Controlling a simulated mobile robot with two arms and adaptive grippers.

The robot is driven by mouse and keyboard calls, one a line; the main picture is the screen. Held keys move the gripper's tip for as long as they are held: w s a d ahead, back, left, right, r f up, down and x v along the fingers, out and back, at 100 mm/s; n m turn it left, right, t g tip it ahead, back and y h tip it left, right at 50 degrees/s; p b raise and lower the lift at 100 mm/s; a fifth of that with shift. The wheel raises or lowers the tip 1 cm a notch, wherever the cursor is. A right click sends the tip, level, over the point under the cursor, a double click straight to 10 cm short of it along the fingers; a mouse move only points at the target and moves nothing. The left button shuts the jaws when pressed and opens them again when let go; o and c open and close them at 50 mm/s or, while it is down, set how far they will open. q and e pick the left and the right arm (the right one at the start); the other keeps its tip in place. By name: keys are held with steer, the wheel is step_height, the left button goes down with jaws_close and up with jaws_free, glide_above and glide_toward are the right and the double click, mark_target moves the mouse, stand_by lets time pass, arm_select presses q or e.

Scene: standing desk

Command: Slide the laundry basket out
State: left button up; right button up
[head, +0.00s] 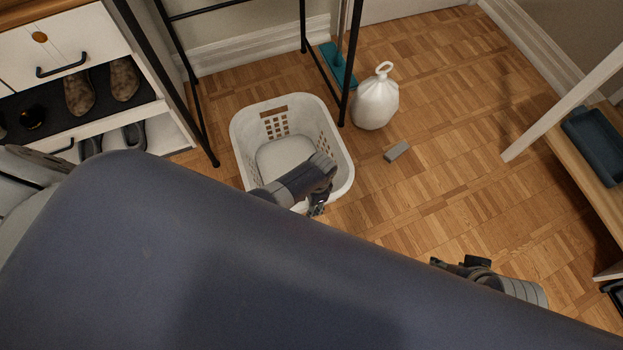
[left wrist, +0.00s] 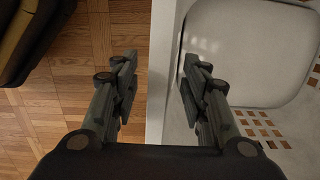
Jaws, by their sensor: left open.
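The white laundry basket (head: 240,135) stands upright on the wooden floor near the middle of the head view, and it looks empty. Its slotted side and pale inside floor show. My left gripper (head: 317,206) is at the basket's near rim, with my arm covering part of that side. In the left wrist view my left gripper (left wrist: 160,78) is open, one finger outside and one inside the basket wall (left wrist: 158,100), with gaps visible on both sides. My right gripper (head: 456,263) is low over the floor at the right, apart from the basket; its finger opening is unclear.
Black rack legs (head: 350,70) stand behind and left of the basket. A white jug (head: 376,100) and a small grey block (head: 397,152) are to its right. A shoe cabinet (head: 85,60) is at left, a wooden shelf (head: 590,190) at right.

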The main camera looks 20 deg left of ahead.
arm_select(q)
step_height(320, 180, up, 12)
steer(key=d, duration=0.1)
steer(key=shift+w, duration=0.45)
steer(key=shift+f, duration=0.15)
stand_by(0.4)
